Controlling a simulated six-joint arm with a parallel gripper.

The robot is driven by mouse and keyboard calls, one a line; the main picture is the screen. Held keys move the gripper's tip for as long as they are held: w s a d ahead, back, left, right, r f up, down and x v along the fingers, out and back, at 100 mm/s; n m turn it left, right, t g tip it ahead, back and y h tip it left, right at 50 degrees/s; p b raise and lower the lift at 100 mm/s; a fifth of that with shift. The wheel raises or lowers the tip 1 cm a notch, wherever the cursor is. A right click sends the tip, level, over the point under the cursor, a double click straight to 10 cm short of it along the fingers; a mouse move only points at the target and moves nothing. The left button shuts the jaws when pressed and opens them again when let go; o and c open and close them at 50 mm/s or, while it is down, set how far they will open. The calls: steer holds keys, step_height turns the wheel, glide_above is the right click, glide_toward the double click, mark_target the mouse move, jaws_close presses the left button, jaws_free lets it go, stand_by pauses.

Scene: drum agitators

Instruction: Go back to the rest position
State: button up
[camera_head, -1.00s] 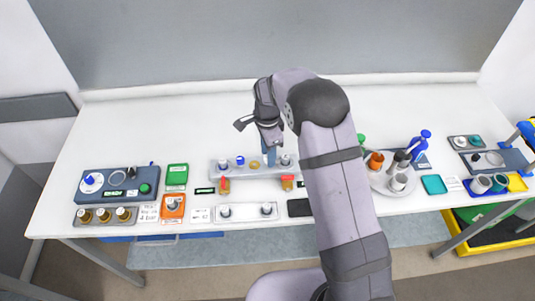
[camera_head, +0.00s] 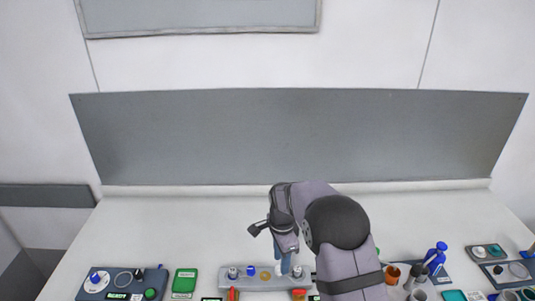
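My gripper (camera_head: 284,240) points down above the long grey rack (camera_head: 262,284) at the bottom middle of the head view. My own arm covers the right end of the rack. A pale blue-grey piece (camera_head: 285,265) shows just under my gripper, over the rack. I cannot tell whether it is held or stands behind. The finger gap is too small and turned to read. The rack carries small fittings, among them a silver one (camera_head: 233,272), a blue-topped one (camera_head: 251,271) and another silver one (camera_head: 297,271).
At left are a dark blue station (camera_head: 125,284) and a green tray (camera_head: 184,281). At right are an orange cup (camera_head: 392,274), a blue bottle (camera_head: 436,258) and a dark grey tray (camera_head: 489,252). The rear of the white table (camera_head: 170,225) is clear. A grey panel (camera_head: 280,135) stands behind.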

steer(key=s+d+n+b, duration=0.1)
steer(key=s+d+n, duration=0.2)
steer(key=s+n, duration=0.2)
steer(key=s+d+r+n+b, duration=0.1)
steer(key=s+d+n+b, duration=0.1)
steer(key=s, duration=1)
steer(key=s+d+r+n+b, duration=0.1)
steer(key=s+d+n, duration=0.3)
steer(key=s+n, duration=0.3)
steer(key=shift+s+r+n, duration=0.15)
steer(key=shift+s+n, duration=0.15)
steer(key=shift+s, duration=0.8)
